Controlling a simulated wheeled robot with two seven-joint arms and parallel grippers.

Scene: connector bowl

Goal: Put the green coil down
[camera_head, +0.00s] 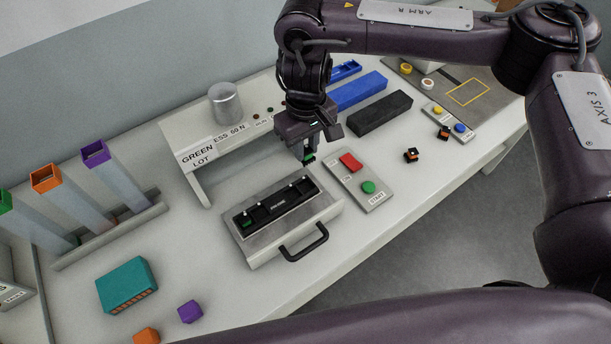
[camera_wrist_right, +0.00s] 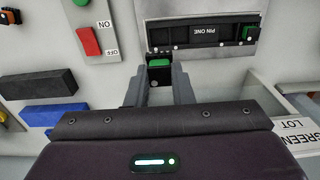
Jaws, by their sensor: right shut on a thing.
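The green coil (camera_head: 309,158) is a small green and black block. It is held at the fingertips of my right gripper (camera_head: 307,148), above the far right end of the fixture. In the right wrist view the coil (camera_wrist_right: 160,64) sits between the two fingertips of the gripper (camera_wrist_right: 160,82). The grey fixture (camera_head: 262,245) has a black slotted strip (camera_head: 277,205) on top and a black handle. Another green piece (camera_head: 245,223) sits in the strip's left end; it also shows in the right wrist view (camera_wrist_right: 248,33). My left gripper is not in view.
A switch panel with a red rocker (camera_head: 350,162) and green button (camera_head: 368,187) lies right of the fixture. The GREEN LOT press stand (camera_head: 190,150) is behind. A teal box (camera_head: 127,284) and purple cube (camera_head: 190,311) lie front left. Small orange-black parts (camera_head: 411,155) lie right.

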